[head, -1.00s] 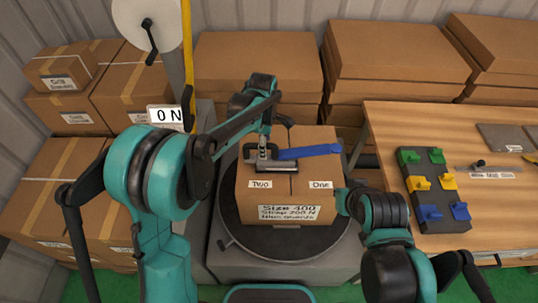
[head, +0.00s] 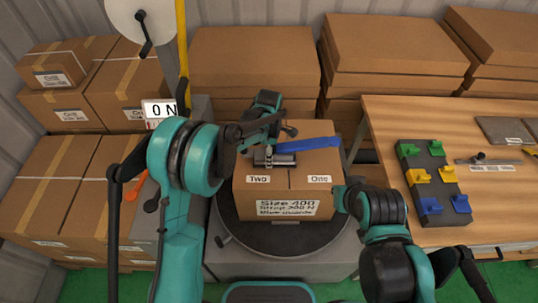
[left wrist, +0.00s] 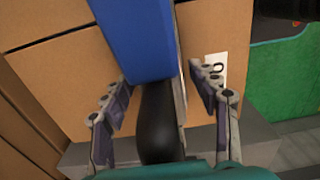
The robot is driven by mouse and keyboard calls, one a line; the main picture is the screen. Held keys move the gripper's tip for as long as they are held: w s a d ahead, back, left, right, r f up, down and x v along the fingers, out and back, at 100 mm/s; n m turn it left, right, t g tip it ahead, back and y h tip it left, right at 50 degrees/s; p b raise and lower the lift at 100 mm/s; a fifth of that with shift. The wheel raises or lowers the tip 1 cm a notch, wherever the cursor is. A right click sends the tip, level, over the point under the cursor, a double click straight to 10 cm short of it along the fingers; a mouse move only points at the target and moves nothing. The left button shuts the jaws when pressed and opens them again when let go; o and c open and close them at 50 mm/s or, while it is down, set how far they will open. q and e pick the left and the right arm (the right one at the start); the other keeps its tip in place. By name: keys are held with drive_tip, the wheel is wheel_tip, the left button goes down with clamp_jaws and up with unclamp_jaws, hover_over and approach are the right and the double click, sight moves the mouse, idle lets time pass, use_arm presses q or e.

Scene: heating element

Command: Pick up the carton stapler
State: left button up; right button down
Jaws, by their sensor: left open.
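The carton stapler lies on top of the cardboard box (head: 265,205). Its long blue part (head: 308,143) points right and its grey metal part (head: 283,160) is at the left. My left gripper (head: 267,152) is at the grey end, partly hidden by its own arm. In the left wrist view, my left gripper (left wrist: 162,78) is open, with one finger on each side of the stapler's blue part (left wrist: 130,35) and black part (left wrist: 158,120). I cannot tell whether the fingers touch it. My right arm is at the box's right side; its fingers do not show.
The box stands on a round dark turntable (head: 285,240). A wooden table (head: 385,125) at right holds a board with coloured clips (head: 433,178). Stacked cartons (head: 70,190) fill the left, and flat cardboard stacks (head: 255,58) the back. A display (head: 160,109) reads 0 N.

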use_arm(q)
clamp_jaws()
drive_tip(key=shift+r, duration=0.1)
drive_tip(key=shift+r, duration=0.1)
